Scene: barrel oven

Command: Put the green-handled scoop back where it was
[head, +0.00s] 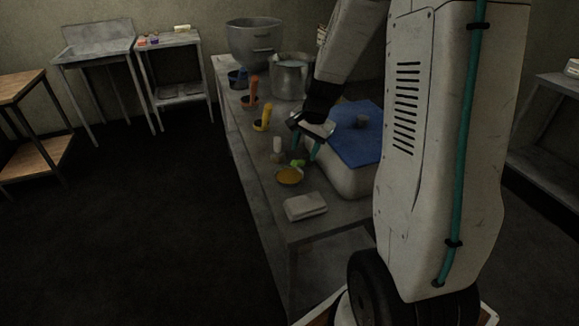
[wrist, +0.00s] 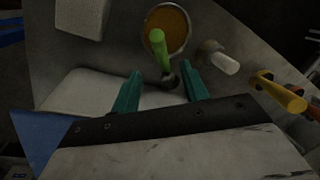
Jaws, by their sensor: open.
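The green-handled scoop shows in the wrist view (wrist: 160,50), its handle overlapping the rim of a round dish of orange-yellow contents (wrist: 180,32). A small dark rounded part shows at the handle's lower end. In the head view, the green handle (head: 298,163) is at the dish's back edge, and the dish (head: 289,176) is on the grey table. My gripper (wrist: 161,74) is open. Its two teal fingertips are on either side of the scoop's lower end, and no contact shows. In the head view my gripper (head: 307,146) is above and behind the dish, beside the white tub (head: 345,182).
White-handled (head: 277,147), yellow-handled (head: 265,117) and orange-handled (head: 254,87) scoops stand in a row along the table. A white block (head: 305,206) lies at the near end. The tub has a blue cover (head: 352,140). A metal pot (head: 290,78) and large bowl (head: 254,45) stand behind.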

